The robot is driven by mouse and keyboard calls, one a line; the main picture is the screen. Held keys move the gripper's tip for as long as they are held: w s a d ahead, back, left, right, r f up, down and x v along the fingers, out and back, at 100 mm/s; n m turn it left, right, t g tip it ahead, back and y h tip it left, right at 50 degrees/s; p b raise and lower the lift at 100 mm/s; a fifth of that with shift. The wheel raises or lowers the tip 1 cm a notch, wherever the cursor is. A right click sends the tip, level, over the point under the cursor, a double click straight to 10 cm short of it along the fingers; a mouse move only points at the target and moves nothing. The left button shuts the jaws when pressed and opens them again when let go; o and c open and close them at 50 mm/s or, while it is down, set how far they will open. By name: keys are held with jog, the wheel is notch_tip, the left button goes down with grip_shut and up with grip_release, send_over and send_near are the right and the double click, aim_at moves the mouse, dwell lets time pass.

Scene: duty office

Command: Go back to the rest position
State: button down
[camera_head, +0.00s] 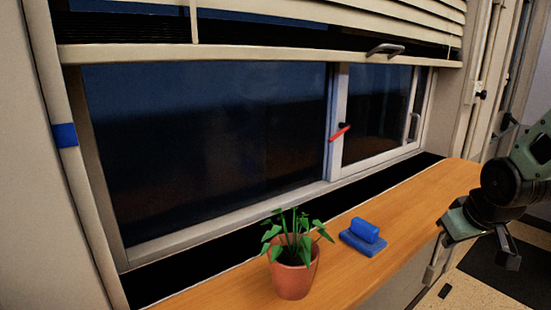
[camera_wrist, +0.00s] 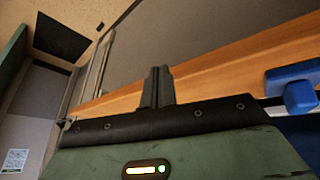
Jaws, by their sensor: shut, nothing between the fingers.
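My gripper (camera_wrist: 158,72) shows in the wrist view with its two dark fingers together and nothing between them. Behind the fingers runs the wooden sill (camera_wrist: 225,65), and they are apart from the blue object (camera_wrist: 298,92) at the right edge. The blue object (camera_head: 364,236) there is a block on a flat base, lying on the sill clear of my arm.
A potted plant (camera_head: 293,278) stands on the sill, left of the blue object. Behind is a window with a red handle (camera_head: 340,133) and a partly raised blind (camera_head: 270,48) above. Floor (camera_head: 480,282) shows at the lower right.

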jog(key=s+a+n+g+y, duration=0.1)
jog(key=s+a+n+g, duration=0.4)
jog(key=s+a, duration=1.7)
jog(key=shift+s+a+r+n+g+y, duration=0.2)
jog(key=shift+a+n+g+y, duration=0.15)
jog(key=shift+a+n, duration=0.45)
jog(key=shift+w+a, duration=0.1)
jog(key=shift+a, duration=0.05)
